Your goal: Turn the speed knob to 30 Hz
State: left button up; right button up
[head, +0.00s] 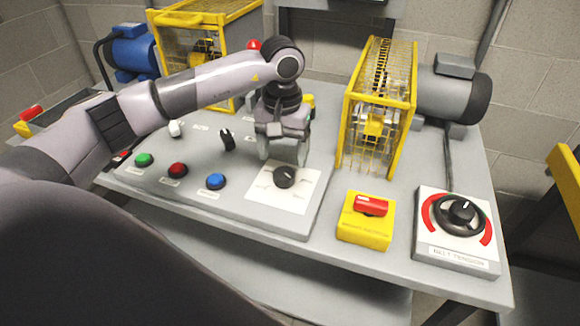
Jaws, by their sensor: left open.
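The speed knob (284,176) is a small black dial on a white square plate (277,200) at the right end of the grey control panel. Its pointer mark is too small to read, and the scale on the plate is not legible. My left gripper (284,158) hangs pointing down just above and behind the knob, its fingers apart. It partly covers the plate's far edge. I cannot tell whether a fingertip touches the knob. My right gripper is not in view.
Green (144,160), red (177,170) and blue (216,181) buttons line the panel's front, with a black selector switch (227,139) behind. A yellow box with a red switch (365,219), a belt tension dial (460,214) and a yellow cage (378,105) stand to the right.

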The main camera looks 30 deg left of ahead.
aim_at(284, 172)
pick_arm(q)
jog(key=shift+f, duration=2.35)
jog(key=c, duration=1)
jog(key=shift+c, duration=0.2)
